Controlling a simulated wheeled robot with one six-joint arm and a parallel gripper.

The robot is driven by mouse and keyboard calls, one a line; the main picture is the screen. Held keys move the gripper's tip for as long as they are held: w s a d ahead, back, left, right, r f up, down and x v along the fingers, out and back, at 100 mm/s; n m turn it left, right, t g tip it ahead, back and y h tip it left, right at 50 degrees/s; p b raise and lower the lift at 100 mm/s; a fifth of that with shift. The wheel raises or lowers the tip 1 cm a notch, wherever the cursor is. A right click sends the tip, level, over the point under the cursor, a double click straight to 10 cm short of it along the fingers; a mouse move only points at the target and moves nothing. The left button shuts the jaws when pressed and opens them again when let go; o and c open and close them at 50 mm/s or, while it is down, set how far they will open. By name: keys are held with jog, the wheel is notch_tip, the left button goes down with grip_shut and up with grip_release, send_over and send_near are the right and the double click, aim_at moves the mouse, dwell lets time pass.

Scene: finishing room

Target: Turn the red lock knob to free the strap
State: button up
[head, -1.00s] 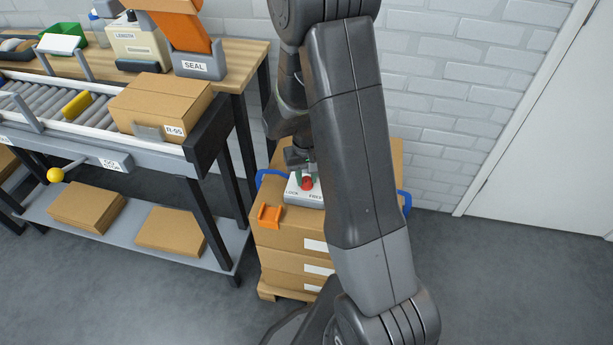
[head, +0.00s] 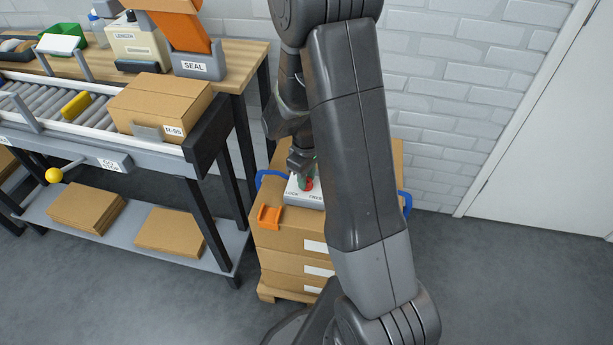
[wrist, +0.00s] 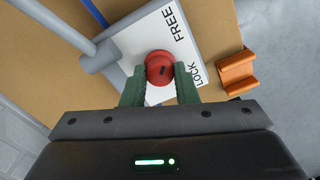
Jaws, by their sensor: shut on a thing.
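The red lock knob (wrist: 159,67) sits on a white plate (wrist: 125,42) marked FREE and LOCK. My gripper (wrist: 159,84) has its two green fingers shut on the knob, one on each side. A dark mark shows on the knob's face, near its lower edge in the wrist view. In the head view the knob (head: 308,184) is partly covered by my gripper, on top of the stacked cartons. A blue strap (head: 272,177) shows at the left of the stack, and part of it (wrist: 96,13) shows beside the plate in the wrist view.
An orange bracket (head: 269,216) is on the front of the carton stack (head: 280,236); it also shows in the wrist view (wrist: 237,72). A grey bar runs beside the plate. The conveyor bench (head: 150,160) stands left, and open floor (head: 500,270) lies right.

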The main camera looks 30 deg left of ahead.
dwell(0.5)
jog(key=o, duration=1)
notch_tip(320, 180, up, 14)
jog(key=p, duration=0.2)
jog(key=shift+f, duration=0.1)
notch_tip(320, 180, down, 14)
jog(key=shift+r+b, duration=0.1)
jog(key=shift+b, duration=0.9)
